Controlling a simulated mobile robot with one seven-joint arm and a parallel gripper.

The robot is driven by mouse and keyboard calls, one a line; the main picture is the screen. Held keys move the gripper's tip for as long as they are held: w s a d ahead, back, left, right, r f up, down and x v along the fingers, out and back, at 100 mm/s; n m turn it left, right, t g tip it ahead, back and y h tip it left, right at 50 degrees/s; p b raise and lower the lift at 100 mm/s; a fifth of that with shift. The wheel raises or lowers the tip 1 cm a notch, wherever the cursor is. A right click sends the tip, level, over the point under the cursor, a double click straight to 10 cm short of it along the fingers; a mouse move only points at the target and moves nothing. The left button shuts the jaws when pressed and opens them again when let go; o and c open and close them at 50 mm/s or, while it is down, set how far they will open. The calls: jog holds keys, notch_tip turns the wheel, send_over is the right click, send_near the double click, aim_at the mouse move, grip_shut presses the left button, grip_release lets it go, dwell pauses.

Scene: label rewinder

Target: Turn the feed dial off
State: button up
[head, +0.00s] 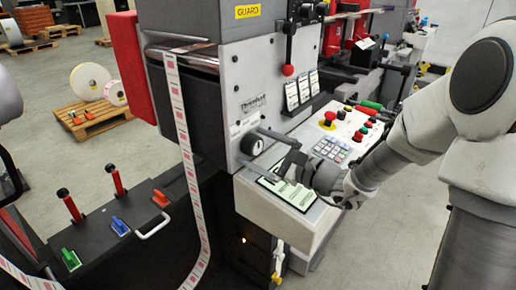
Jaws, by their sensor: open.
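A dark round dial (251,145) sits on the light grey front panel of the label rewinder; I take it to be the feed dial. Its pointer setting is too small to read. My gripper (259,149) reaches in from the right, its two fingers apart and pointing at the panel. In the picture one finger lies above and right of the dial and the other below it. I cannot tell whether either finger touches the dial.
A lever with a red ball (288,70) hangs above the dial. A printed label web (181,120) runs down at the left. A pallet with label rolls (92,118) stands behind.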

jog(key=p+v, duration=0.1)
jog(key=v, duration=1.6)
jog(key=shift+s+d+p, duration=0.15)
jog(key=shift+d+p, duration=0.05)
jog(key=shift+p, duration=0.15)
